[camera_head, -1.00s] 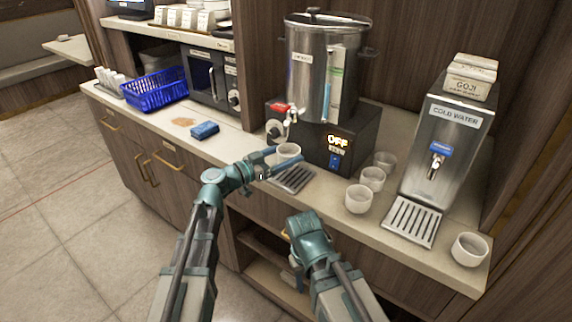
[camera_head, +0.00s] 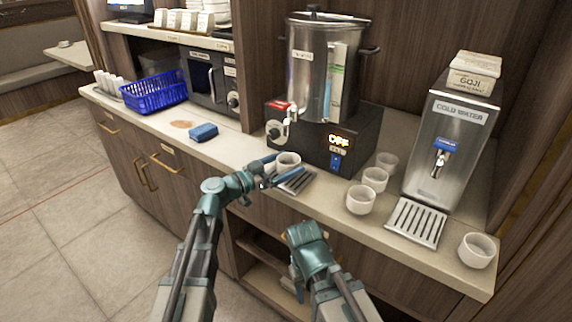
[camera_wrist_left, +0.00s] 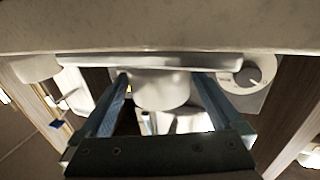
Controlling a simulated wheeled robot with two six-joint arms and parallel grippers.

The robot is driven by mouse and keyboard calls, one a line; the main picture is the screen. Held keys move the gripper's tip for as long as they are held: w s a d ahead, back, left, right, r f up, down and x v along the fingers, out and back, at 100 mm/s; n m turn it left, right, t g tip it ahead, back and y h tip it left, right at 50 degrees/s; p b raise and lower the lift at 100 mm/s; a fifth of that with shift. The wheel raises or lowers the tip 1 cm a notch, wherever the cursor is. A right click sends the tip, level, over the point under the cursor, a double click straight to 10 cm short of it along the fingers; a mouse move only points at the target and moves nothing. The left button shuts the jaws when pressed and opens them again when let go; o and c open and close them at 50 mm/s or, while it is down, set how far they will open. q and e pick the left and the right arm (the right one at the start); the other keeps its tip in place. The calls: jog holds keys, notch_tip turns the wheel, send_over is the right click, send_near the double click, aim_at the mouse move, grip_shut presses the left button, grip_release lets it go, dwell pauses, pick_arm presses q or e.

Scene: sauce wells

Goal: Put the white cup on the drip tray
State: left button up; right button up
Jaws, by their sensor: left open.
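The white cup (camera_head: 288,160) stands upright at the drip tray (camera_head: 297,183) below the boiler's tap. In the left wrist view, which is upside down, the cup (camera_wrist_left: 160,90) rests on the flat slab of the tray (camera_wrist_left: 150,62). My left gripper (camera_head: 286,166) is open, its fingers to either side of the cup; in the wrist view a gap shows on both sides. Whether the cup is still between the fingertips or just beyond them is hard to tell. My right gripper (camera_head: 306,243) hangs in front of the counter, its fingers hidden.
The steel boiler (camera_head: 322,70) stands behind the cup. Several white cups, one here (camera_head: 361,199), stand to the right, near the cold water dispenser (camera_head: 445,145) and its own grille (camera_head: 416,222). A blue cloth (camera_head: 203,132) and blue basket (camera_head: 157,92) lie left.

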pick_arm(q)
jog(key=shift+r, duration=0.3)
jog(key=v, duration=1.2)
jog(key=shift+f, duration=0.15)
jog(key=s+d+f+n+g+y, duration=0.1)
jog(key=s+f+n+g+y, duration=0.2)
jog(key=f, duration=0.5)
jog(key=s+d+f+n+g+y, duration=0.1)
jog(key=s+d+f+g+y, duration=0.2)
jog(key=f, duration=0.4)
jog(key=s+a+f+n+g+y, duration=0.4)
jog(key=s+a+f+n+y, duration=0.35)
jog(key=a+y, duration=0.2)
jog(key=s+d+m+g, duration=0.1)
jog(key=s+d+m, duration=0.5)
jog(key=d, duration=0.4)
notch_tip(320, 180, up, 17)
jog(key=n+p, duration=0.1)
jog(key=p, duration=1.5)
jog(key=shift+s+a+p, duration=0.15)
jog(key=shift+a+p, duration=0.1)
jog(key=shift+p, duration=0.05)
